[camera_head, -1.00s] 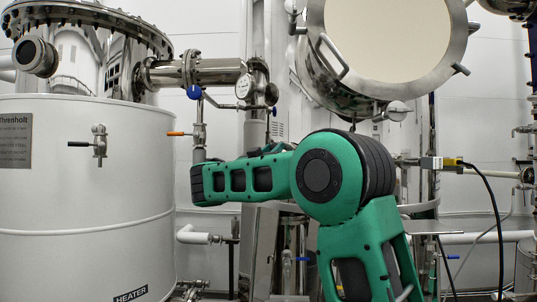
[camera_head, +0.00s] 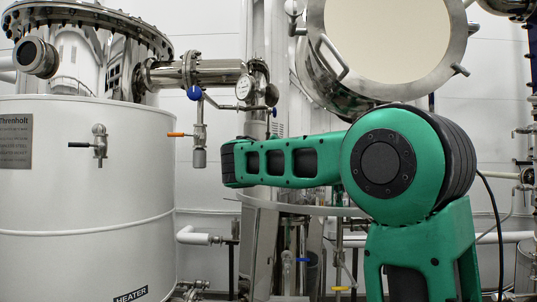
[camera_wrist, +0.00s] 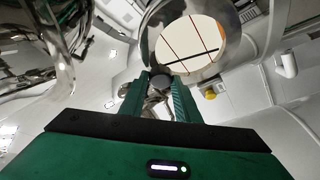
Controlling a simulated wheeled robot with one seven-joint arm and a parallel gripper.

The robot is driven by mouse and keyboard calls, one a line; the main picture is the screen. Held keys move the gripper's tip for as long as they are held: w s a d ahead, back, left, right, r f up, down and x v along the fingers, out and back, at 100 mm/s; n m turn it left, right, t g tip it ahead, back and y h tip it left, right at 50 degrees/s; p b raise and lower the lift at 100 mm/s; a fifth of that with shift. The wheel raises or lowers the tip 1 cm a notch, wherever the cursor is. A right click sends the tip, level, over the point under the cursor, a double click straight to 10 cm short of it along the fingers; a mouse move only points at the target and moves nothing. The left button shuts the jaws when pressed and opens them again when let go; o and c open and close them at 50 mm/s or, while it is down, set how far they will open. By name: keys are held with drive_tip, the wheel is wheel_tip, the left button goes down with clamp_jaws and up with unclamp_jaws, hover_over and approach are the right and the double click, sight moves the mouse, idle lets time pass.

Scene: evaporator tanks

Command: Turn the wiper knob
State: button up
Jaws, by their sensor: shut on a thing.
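The wiper knob (camera_wrist: 160,84) shows in the wrist view as a small dark grey round piece at the lower edge of a round sight glass (camera_wrist: 190,44). My gripper (camera_wrist: 162,90) has its green fingers on either side of the knob and is shut on it. Metal fittings behind the knob are partly covered by the fingers. In the head view the round sight glass (camera_head: 390,40) with its steel rim is at the top right. There my green arm covers the area below the rim, and neither the knob nor my gripper can be seen.
A white heater tank (camera_head: 90,215) fills the left. A black cable (camera_head: 495,220) hangs at the right. A yellow part (camera_wrist: 209,93) is right of my fingers.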

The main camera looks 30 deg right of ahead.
drive_tip(key=shift+w+a+r+n+g+y, duration=0.1)
drive_tip(key=shift+n+g+y, duration=0.6)
drive_tip(key=shift+n, duration=1.55)
drive_tip(key=shift+w+a+r+n+g+y, duration=0.15)
drive_tip(key=shift+n+g+y, duration=0.5)
drive_tip(key=shift+n, duration=1.55)
drive_tip(key=shift+w+n+g+y, duration=0.1)
drive_tip(key=shift+n+g+y, duration=0.55)
drive_tip(key=shift+n, duration=1.6)
drive_tip(key=o, duration=1)
drive_tip(key=shift+o, duration=0.2)
drive_tip(key=shift+d, duration=0.1)
drive_tip(key=v, duration=1)
drive_tip(key=shift+a, duration=0.4)
